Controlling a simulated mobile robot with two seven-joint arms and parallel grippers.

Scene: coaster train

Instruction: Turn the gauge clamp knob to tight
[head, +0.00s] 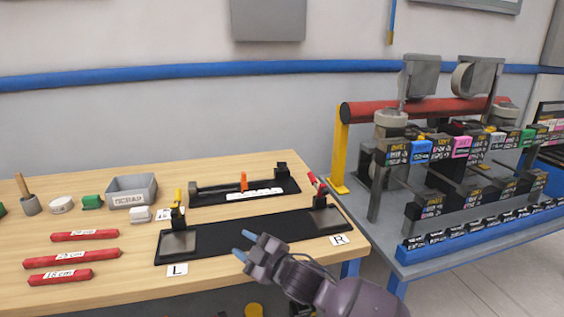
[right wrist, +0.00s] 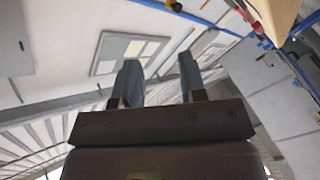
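A black gauge (head: 215,197) lies at the back of the wooden table, with a dark bar, a white scale strip and an upright orange piece (head: 243,181) on it. A small dark block (head: 281,171) stands at its right end. I cannot tell which part is the clamp knob, or how it is turned. My left gripper is out of view.
A long black mat (head: 250,233) with a yellow-handled clamp (head: 178,205) at L and a red-handled clamp (head: 318,188) at R lies before the gauge. Red bars (head: 72,258), a grey scrap bin (head: 131,190) and small items are left. A crowded rack (head: 420,110) stands right.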

